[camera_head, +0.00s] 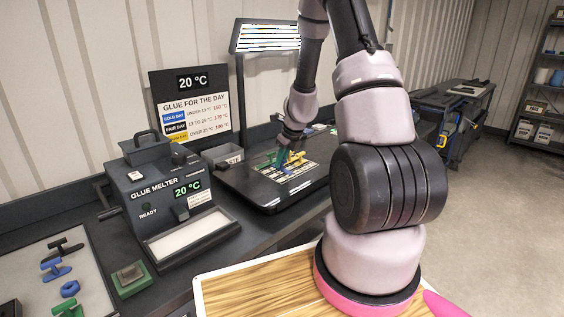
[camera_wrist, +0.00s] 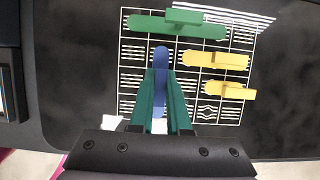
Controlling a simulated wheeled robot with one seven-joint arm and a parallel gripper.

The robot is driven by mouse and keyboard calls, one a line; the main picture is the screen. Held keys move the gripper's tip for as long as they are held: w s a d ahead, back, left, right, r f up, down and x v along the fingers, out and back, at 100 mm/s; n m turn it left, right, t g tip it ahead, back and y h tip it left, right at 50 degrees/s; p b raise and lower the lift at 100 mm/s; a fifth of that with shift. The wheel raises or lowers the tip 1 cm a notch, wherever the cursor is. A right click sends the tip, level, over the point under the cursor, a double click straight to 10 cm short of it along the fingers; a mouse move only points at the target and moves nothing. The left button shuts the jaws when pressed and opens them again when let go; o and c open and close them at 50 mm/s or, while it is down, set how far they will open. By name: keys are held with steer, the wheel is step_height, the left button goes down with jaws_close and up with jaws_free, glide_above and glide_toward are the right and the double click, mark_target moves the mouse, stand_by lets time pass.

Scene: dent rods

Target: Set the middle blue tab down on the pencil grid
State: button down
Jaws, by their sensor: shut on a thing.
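My gripper (camera_wrist: 161,76) has green fingers, shut on a blue tab (camera_wrist: 159,58) whose rounded end points up in the wrist view. The tab lies over the left-middle part of the pencil grid (camera_wrist: 133,51), white lines on a dark panel. I cannot tell whether it touches the panel. A long green tab (camera_wrist: 150,26) lies across the top of the grid. Two yellow tabs lie on the right, one upper (camera_wrist: 200,60) and one lower (camera_wrist: 215,92). In the head view my gripper (camera_head: 284,152) is small over the panel, its jaws partly hidden.
A glue melter (camera_head: 160,195) stands left of the dark panel (camera_head: 245,192). A lamp (camera_head: 266,37) hangs above.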

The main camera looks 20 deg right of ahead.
steer(key=shift+f, duration=0.4)
stand_by(0.6)
steer(key=c, duration=0.8)
jaws_free()
steer(key=shift+r, duration=0.1)
steer(key=s+a+r+n+t+y, duration=0.15)
steer(key=s+r+n, duration=0.25)
steer(key=r, duration=0.5)
steer(key=s+a+r+n, duration=0.3)
steer(key=s+r+n, duration=0.15)
steer(key=r, duration=0.45)
steer(key=s+a+r+n, duration=0.2)
steer(key=s+r+n, duration=0.15)
steer(key=r, duration=0.55)
steer(key=s+a+r+n, duration=0.1)
steer(key=s+r+n, duration=0.3)
steer(key=s+n, duration=0.3)
steer(key=s+a+r+n+t, duration=0.1)
steer(key=s+r+n, duration=0.3)
steer(key=s+n, duration=0.4)
steer(key=shift+s+a+r+n+h, duration=0.3)
steer(key=shift+s+a+r+h, duration=0.05)
steer(key=shift+s+a+h, duration=0.1)
